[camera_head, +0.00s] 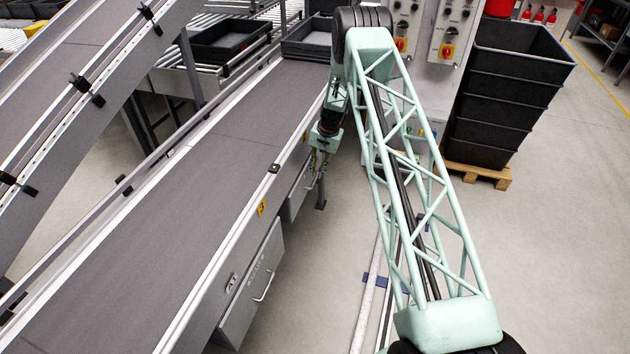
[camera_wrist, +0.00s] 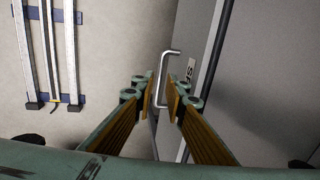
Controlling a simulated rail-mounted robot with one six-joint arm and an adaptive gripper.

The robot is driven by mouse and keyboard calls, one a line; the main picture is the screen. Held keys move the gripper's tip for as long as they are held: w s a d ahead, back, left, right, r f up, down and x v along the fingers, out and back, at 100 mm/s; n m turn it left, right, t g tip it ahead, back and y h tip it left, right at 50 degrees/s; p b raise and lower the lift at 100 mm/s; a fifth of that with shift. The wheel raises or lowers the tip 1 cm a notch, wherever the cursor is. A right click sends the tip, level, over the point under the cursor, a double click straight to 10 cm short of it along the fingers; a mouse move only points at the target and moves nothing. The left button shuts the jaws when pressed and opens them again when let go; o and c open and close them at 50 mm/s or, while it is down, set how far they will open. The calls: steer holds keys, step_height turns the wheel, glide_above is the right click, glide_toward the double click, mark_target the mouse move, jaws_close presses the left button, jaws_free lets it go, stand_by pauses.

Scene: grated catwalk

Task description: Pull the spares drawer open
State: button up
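A grey drawer (camera_head: 292,200) hangs under the conveyor's right side, partly behind my gripper in the head view. Its front (camera_wrist: 196,55) shows edge-on in the wrist view, with a partly readable label (camera_wrist: 189,71). A bent metal handle (camera_wrist: 164,75) stands out from this front. My gripper (camera_wrist: 161,92) is at the handle, its two tan-padded fingers on either side of the bar. Small gaps show between pads and bar, so the gripper looks open around it. In the head view my gripper (camera_head: 318,165) is small beside the drawer.
A second drawer (camera_head: 250,285) with its own handle (camera_head: 264,286) hangs nearer under the conveyor (camera_head: 180,195). Stacked black crates (camera_head: 505,90) stand on a pallet (camera_head: 480,175) at right. Rails (camera_wrist: 45,55) lie on the floor left of the handle. Open floor lies beside the drawers.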

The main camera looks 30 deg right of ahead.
mark_target(315, 180)
steer(key=shift+w+a+f+b, duration=0.1)
steer(key=shift+f, duration=0.75)
steer(key=shift+w+a+f+b, duration=0.15)
steer(key=shift+f, duration=0.65)
steer(key=shift+w+a+f+b, duration=0.1)
steer(key=shift+f, duration=0.75)
jaws_close()
steer(key=shift+s+f, duration=0.15)
steer(key=shift+s, duration=0.05)
